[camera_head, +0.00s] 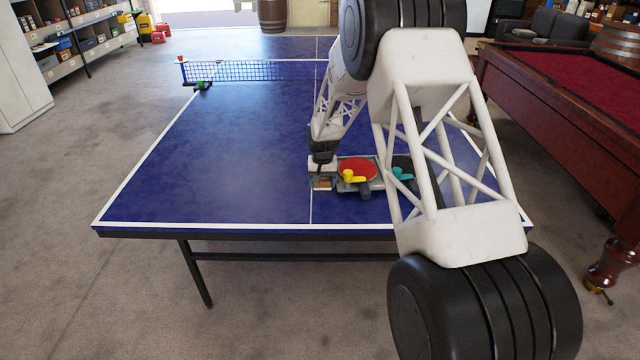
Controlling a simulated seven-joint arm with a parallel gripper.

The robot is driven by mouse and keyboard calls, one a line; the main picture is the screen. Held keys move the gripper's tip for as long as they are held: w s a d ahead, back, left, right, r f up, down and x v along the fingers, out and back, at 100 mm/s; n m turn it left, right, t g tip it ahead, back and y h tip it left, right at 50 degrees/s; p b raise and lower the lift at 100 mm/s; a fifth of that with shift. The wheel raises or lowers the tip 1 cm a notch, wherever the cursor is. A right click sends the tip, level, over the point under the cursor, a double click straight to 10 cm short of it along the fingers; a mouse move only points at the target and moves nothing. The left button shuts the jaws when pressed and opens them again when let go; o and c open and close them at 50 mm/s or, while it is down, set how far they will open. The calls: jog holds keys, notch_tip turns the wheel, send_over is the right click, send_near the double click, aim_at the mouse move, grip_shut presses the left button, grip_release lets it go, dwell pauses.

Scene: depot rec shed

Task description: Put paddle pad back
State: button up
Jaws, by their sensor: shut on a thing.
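My gripper (323,160) is at the near right part of the blue table, pointing down beside a red round paddle (357,168). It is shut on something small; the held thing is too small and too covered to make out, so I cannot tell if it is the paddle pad. Just below the fingers is a pale grey holder (313,168) with a small brown patch (322,184) at its front. The red paddle lies on a grey tray with a yellow piece (354,177) at its front. A teal piece (402,174) lies to its right, partly hidden by my arm.
The blue table tennis table (220,150) is mostly clear on its left. Its net (250,71) crosses the far part, with a small green item (202,85) near the net's left end. A red-topped pool table (590,80) stands at right. My arm hides much of the table's right side.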

jog(key=shift+w+a+f, duration=0.15)
jog(key=shift+w+a, duration=0.1)
jog(key=shift+w, duration=0.85)
jog(key=shift+w+a+f, duration=0.1)
jog(key=shift+w+a, duration=0.1)
jog(key=shift+w, duration=0.9)
jog(key=shift+f, duration=1.75)
jog(key=shift+f, duration=0.1)
jog(key=o, duration=0.7)
notch_tip(320, 180, up, 12)
jog(key=shift+r, duration=0.1)
